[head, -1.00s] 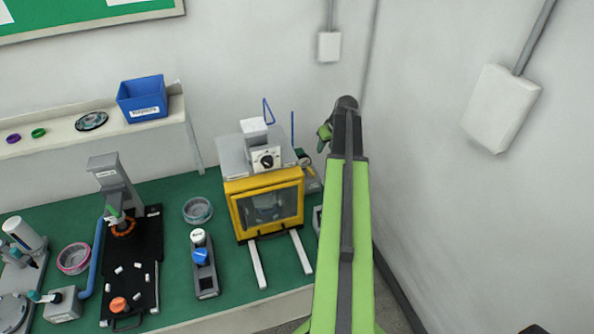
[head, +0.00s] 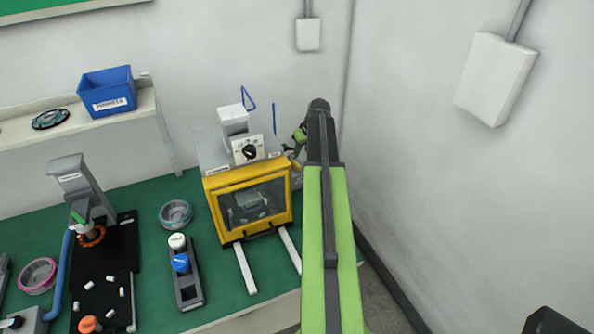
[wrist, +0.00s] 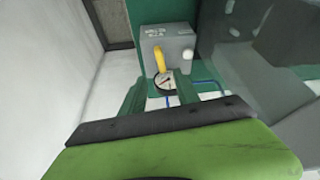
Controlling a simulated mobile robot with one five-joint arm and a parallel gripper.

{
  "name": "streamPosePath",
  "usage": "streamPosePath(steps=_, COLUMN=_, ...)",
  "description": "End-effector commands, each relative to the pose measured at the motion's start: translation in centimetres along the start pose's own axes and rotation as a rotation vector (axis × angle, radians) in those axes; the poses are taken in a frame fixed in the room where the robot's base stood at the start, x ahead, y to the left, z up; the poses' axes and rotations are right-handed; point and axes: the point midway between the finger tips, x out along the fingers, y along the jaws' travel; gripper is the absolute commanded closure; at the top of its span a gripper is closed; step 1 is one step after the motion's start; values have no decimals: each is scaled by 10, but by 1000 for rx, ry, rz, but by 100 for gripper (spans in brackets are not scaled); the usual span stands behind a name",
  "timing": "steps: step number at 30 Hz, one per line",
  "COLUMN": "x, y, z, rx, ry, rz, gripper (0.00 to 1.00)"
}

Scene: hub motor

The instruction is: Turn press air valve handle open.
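A yellow handle (wrist: 159,60) stands in front of a grey labelled box (wrist: 178,43) in the wrist view. A round pressure gauge (wrist: 164,84) sits just below the handle, with a blue line by it. My gripper (wrist: 160,80) has its two green fingers spread, left and right of the gauge. Nothing shows held between them, and the handle appears beyond the fingertips. I cannot tell the exact distance. In the head view my gripper (head: 299,136) is at the right rear of the yellow-framed press (head: 207,206); my arm hides most of the valve area.
A white round knob (wrist: 187,54) is right of the handle. A large translucent panel fills the wrist view's right side. The wall (head: 400,150) is close on the right. A two-button control box (head: 188,285) and a blue bin (head: 108,97) are left of my arm.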

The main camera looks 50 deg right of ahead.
Motion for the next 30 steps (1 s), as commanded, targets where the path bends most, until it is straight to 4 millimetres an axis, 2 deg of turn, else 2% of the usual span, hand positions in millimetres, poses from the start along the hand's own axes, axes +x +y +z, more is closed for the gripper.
streamPosePath(steps=1, x=23, y=0, z=3, rx=-1, ry=0, rz=0, gripper=63)
streamPosePath(steps=9, x=82, y=-1, z=2, rx=-3, ry=0, rz=-1, gripper=63)
streamPosePath(steps=12, x=97, y=-1, z=2, rx=-3, ry=0, rz=-1, gripper=63)
streamPosePath(steps=15, x=104, y=-2, z=0, rx=-2, ry=0, rz=-1, gripper=63)
streamPosePath(steps=23, x=102, y=-2, z=-1, rx=-2, ry=0, rz=-1, gripper=63)
streamPosePath(steps=30, x=102, y=-3, z=-1, rx=-3, ry=0, rz=-1, gripper=93)
